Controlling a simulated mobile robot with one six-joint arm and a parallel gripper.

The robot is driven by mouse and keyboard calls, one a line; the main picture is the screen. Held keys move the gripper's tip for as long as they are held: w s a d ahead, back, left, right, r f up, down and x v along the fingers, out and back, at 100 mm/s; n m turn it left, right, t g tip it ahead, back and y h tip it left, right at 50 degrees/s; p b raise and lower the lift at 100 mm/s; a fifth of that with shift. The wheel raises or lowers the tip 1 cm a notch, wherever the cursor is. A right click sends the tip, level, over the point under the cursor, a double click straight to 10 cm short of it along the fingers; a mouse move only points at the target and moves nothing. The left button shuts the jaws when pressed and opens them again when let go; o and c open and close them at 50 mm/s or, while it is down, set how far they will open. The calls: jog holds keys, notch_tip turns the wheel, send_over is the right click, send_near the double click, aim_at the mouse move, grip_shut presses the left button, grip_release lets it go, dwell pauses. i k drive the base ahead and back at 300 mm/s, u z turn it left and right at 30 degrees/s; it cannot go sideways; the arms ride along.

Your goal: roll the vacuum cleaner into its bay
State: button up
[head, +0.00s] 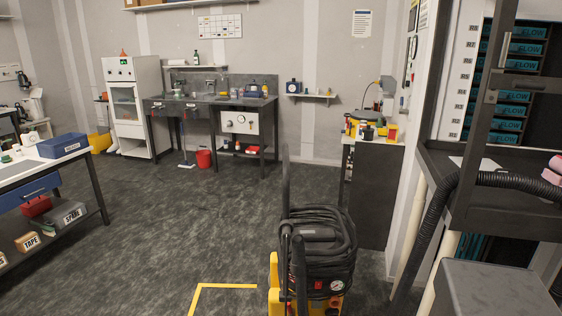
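A yellow and black wheeled machine (331,279), which I take to be the vacuum cleaner, stands upright at the bottom centre of the head view. A black hose (338,229) is coiled around its top, and dark upright bars rise at its left side. A red part and a round gauge show on its front. Its base is cut off by the frame edge. Yellow tape (225,286) on the floor just left of it forms a corner, likely the marked bay; the rest is cut off or hidden. My gripper is not in view.
A workbench (105,212) with boxes stands at left. A dark cabinet (373,199) is behind the machine to the right. A dark rack with a thick hose (430,228) fills the right side. The dark floor (190,222) in the middle is clear.

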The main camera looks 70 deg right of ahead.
aim_at(328, 258)
jog(key=k, duration=1.35)
jog(key=z, duration=0.65)
jog(key=i, duration=1.4)
jog(key=u, duration=0.1)
